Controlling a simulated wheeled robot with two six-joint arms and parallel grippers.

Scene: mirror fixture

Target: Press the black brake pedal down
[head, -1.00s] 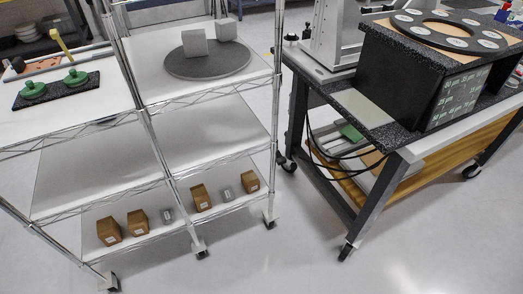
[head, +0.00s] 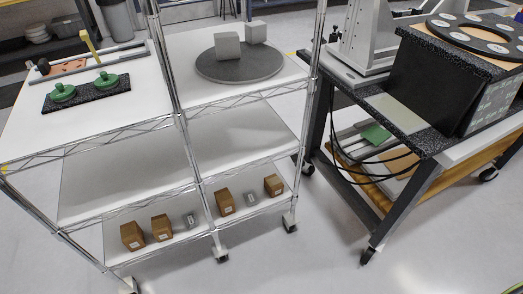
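No black brake pedal can be made out in the head view. Neither of my grippers is in view.
A wire shelf rack (head: 187,152) stands at left and centre. It holds green knobs on a black plate (head: 86,95), a grey disc (head: 239,64) with grey cubes, and small brown boxes (head: 162,227) below. A wheeled bench (head: 349,215) stands at right. Floor (head: 310,262) in front is clear.

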